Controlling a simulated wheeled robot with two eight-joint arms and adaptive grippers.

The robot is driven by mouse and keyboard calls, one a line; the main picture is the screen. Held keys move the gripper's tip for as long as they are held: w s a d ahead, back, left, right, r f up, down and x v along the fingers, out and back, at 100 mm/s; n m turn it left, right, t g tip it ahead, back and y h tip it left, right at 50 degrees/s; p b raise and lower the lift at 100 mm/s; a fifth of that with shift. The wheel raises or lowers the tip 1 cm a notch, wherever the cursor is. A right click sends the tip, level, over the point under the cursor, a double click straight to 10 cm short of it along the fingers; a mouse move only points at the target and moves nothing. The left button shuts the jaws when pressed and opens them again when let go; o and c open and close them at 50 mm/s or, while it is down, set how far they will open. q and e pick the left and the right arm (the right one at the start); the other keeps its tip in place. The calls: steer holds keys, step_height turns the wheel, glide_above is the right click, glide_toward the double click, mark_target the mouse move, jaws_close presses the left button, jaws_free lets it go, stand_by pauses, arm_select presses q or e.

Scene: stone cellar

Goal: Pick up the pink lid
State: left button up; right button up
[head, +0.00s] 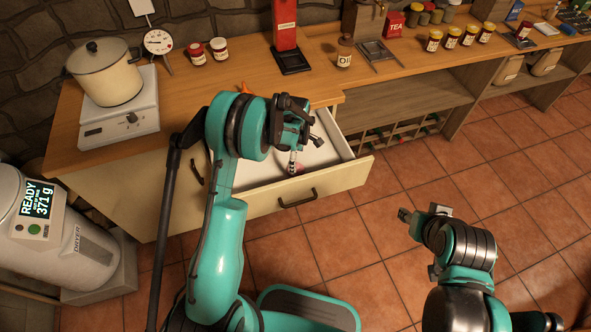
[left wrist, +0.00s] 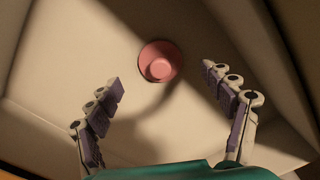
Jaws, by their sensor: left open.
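The pink lid (left wrist: 160,63) is small and round with a raised knob-like middle. It lies on the pale floor of the open drawer (head: 337,183). In the head view only part of the lid (head: 298,169) shows beside the finger of my left gripper (head: 302,157). My left gripper is open and empty over the drawer. In the left wrist view its fingers (left wrist: 162,78) are spread wide, with the lid between and just beyond their tips, apart from both. My right gripper (head: 422,216) is off to the right above the tiled floor; its jaws are too unclear to read.
The drawer's walls surround the lid, and the wooden counter (head: 225,100) overhangs the back of the drawer. A pot (head: 104,75) on a scale, jars, a red dispenser (head: 285,30) and an oil bottle (head: 345,52) stand on top.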

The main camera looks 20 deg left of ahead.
arm_select(q)
step_height(320, 180, down, 5)
steer(key=shift+f+b, duration=0.1)
steer(key=shift+b, duration=1.05)
steer(key=c, duration=1)
steer(key=shift+r, duration=0.25)
